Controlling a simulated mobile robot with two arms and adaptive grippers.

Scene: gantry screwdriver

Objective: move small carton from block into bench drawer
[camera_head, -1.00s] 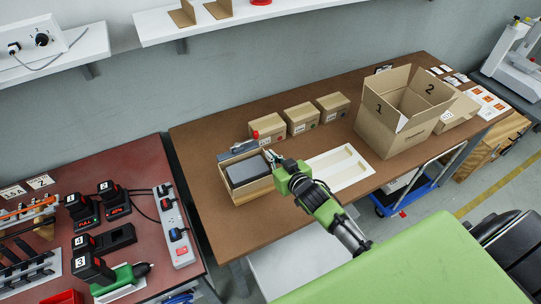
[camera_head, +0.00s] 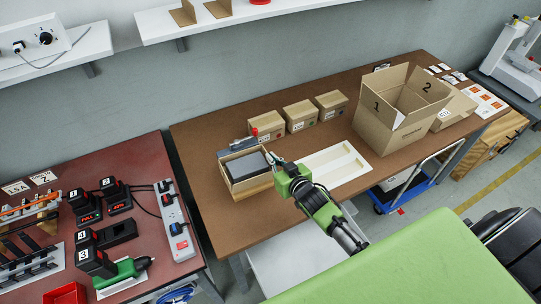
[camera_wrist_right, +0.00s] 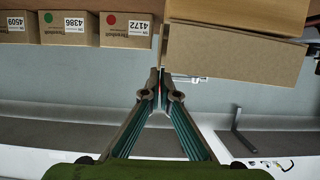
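Three small cartons (camera_head: 300,116) with labels and coloured dots stand in a row at the back of the brown bench. They also show upside down in the right wrist view (camera_wrist_right: 68,28). I cannot tell which one the task means. An open tan box (camera_head: 234,187) with a dark grey block (camera_head: 247,165) in it stands left of my right gripper (camera_head: 276,160). The gripper's fingertips (camera_wrist_right: 160,73) lie close together in the wrist view, with nothing seen between them. A white surface (camera_head: 292,268) shows below the bench front; I cannot tell if it is a drawer. My left gripper is out of view.
A large open carton (camera_head: 390,136) stands at the right of the bench. A white tray (camera_head: 345,180) lies right of my gripper. A red table (camera_head: 150,226) with chargers and a power strip is at the left. The bench's front left (camera_head: 222,225) is clear.

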